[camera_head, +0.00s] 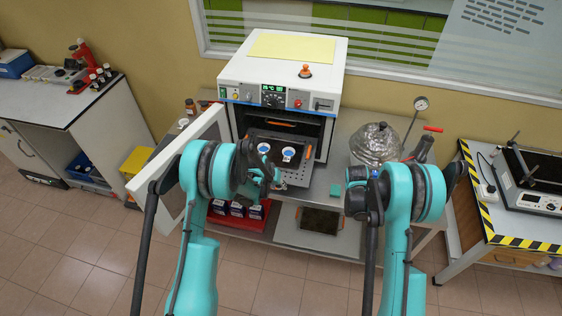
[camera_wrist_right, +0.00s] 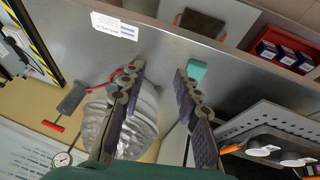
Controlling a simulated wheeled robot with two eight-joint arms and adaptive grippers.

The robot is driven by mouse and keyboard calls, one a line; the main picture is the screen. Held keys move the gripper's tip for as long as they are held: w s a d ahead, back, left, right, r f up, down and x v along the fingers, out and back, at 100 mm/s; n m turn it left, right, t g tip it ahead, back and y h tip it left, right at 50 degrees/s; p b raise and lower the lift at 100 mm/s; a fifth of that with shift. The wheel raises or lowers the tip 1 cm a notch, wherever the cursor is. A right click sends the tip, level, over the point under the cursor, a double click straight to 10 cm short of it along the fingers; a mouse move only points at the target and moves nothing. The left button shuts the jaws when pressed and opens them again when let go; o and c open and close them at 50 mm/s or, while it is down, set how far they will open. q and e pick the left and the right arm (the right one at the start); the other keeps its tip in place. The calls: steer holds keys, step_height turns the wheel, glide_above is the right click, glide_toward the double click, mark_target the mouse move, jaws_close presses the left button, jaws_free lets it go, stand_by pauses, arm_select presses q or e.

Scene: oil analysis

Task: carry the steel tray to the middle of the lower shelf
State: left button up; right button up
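A dark tray (camera_head: 276,149) with orange handles, which looks like the steel tray, carries two round white-and-blue pieces. It lies on a perforated grey shelf (camera_head: 299,172) at the mouth of the open oven. The perforated shelf (camera_wrist_right: 268,118) and the tray's orange handle (camera_wrist_right: 229,149) show in the right wrist view. My left gripper (camera_head: 268,179) is at the tray's front left; its fingers are too small to read. My right gripper (camera_wrist_right: 158,75) is open and empty, beside the shelf. Below the bench, the lower shelf (camera_head: 345,238) holds a dark square plate (camera_head: 320,220).
The oven door (camera_head: 192,140) stands open to the left. A foil-covered dome (camera_head: 376,145) and a small teal block (camera_head: 336,189) are on the bench to the right. A red tray (camera_head: 246,223) with boxes sits below, left of the dark plate.

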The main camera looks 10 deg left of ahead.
steer(key=v, duration=1.2)
steer(key=shift+w+a, duration=0.4)
steer(key=shift+w, duration=0.05)
